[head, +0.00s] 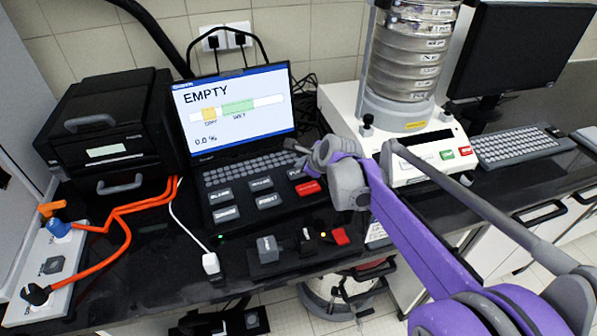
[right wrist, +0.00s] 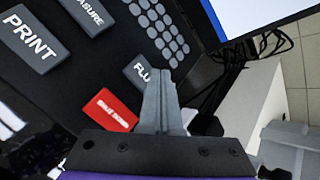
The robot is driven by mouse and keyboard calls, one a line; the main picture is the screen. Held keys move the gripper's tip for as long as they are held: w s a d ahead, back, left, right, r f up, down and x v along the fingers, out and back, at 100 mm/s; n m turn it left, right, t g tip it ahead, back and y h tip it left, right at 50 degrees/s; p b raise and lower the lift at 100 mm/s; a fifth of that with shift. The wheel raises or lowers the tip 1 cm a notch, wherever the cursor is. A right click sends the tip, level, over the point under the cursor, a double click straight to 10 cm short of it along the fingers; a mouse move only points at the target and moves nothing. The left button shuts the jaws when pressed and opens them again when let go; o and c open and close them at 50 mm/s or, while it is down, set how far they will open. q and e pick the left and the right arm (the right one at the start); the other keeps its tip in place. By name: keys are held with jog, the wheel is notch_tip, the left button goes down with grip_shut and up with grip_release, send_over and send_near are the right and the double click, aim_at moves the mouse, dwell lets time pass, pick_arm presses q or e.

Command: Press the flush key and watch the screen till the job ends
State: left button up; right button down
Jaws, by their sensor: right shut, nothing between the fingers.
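The flush key (head: 295,174) is a dark grey key with partly hidden lettering on the black keypad below the screen. In the right wrist view the key (right wrist: 137,71) shows only "FLU", the rest covered by my fingers. My right gripper (head: 293,150) is shut and empty, its tips over or beside this key; I cannot tell whether they touch it. Its closed fingers (right wrist: 160,80) also show in the right wrist view. The screen (head: 235,110) reads "EMPTY" and "0.0 %", with a bar holding a yellow and a green "WET" zone. My left gripper is not in view.
A red key (head: 308,187) lies just below the flush key, and other grey keys, including PRINT (right wrist: 35,40), lie to its left. The sieve shaker (head: 410,90) stands right of the keypad. A black printer-like box (head: 108,135) and orange cables (head: 125,215) are at left.

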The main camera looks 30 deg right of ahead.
aim_at(301, 174)
jog(key=shift+f, duration=0.35)
jog(key=shift+f+b, duration=0.45)
jog(key=shift+f, duration=0.05)
dwell(0.5)
jog(key=shift+r, duration=0.1)
jog(key=shift+r+p, duration=0.65)
jog(key=shift+r, duration=0.2)
jog(key=shift+r, duration=0.1)
notch_tip(301, 174, up, 5)
jog(key=p, duration=0.3)
jog(key=shift+p, duration=0.3)
jog(key=shift+s+f, duration=0.15)
jog(key=shift+f, duration=0.05)
dwell(0.5)
